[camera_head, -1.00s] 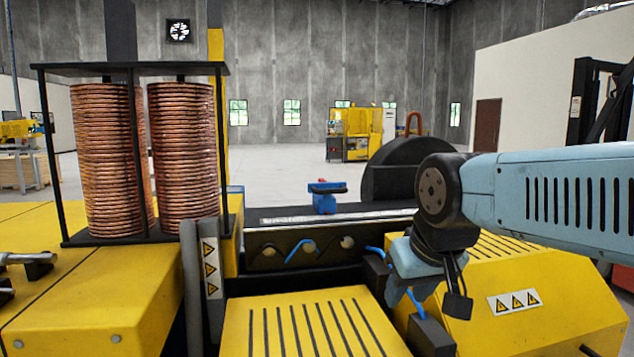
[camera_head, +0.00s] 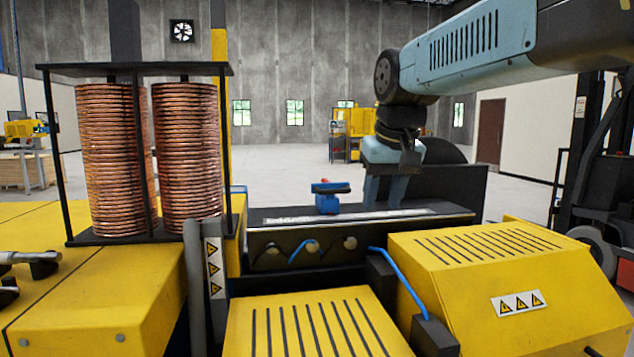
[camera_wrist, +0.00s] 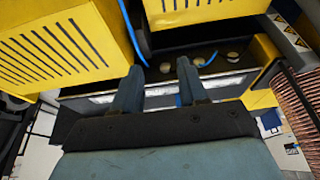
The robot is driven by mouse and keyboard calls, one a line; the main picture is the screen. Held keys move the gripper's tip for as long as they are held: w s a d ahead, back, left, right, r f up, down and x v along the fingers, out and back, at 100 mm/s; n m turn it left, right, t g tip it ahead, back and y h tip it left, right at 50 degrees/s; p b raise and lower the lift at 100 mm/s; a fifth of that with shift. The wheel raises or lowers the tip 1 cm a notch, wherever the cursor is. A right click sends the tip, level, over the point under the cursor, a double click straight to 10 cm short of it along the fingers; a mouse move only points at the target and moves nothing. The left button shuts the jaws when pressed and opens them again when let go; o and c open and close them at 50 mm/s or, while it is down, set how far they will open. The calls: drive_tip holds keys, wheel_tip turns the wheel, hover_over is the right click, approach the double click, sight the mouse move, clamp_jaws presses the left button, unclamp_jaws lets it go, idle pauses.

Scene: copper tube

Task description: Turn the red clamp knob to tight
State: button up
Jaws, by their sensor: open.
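The red clamp knob (camera_head: 339,185) is a small red piece at the top of a blue clamp (camera_head: 327,204). The clamp stands on the black machine bed (camera_head: 275,219), mid-picture in the head view. In the wrist view my gripper (camera_wrist: 159,68) also shows open. I cannot make out the knob in that view.
Two copper coil stacks (camera_head: 188,155) stand in a black frame on the left. A yellow slotted cover (camera_head: 305,325) is in front, and a yellow housing (camera_head: 490,265) with a blue hose (camera_head: 402,282) is at right. A black panel (camera_head: 450,190) rises behind my gripper.

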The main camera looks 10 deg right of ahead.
drive_tip(key=w+a+r+g, duration=0.1)
drive_tip(key=w+r, duration=0.4)
drive_tip(key=w, duration=0.4)
drive_tip(key=w+a+r+g, duration=0.1)
drive_tip(key=w+r, duration=0.4)
drive_tip(key=w, duration=0.3)
drive_tip(key=g, duration=0.2)
hover_over(326, 179)
drive_tip(key=f, duration=1.3)
drive_tip(key=shift+s+a+f, duration=0.1)
drive_tip(key=shift+s+f, duration=0.15)
drive_tip(key=shift+f, duration=0.05)
clamp_jaws()
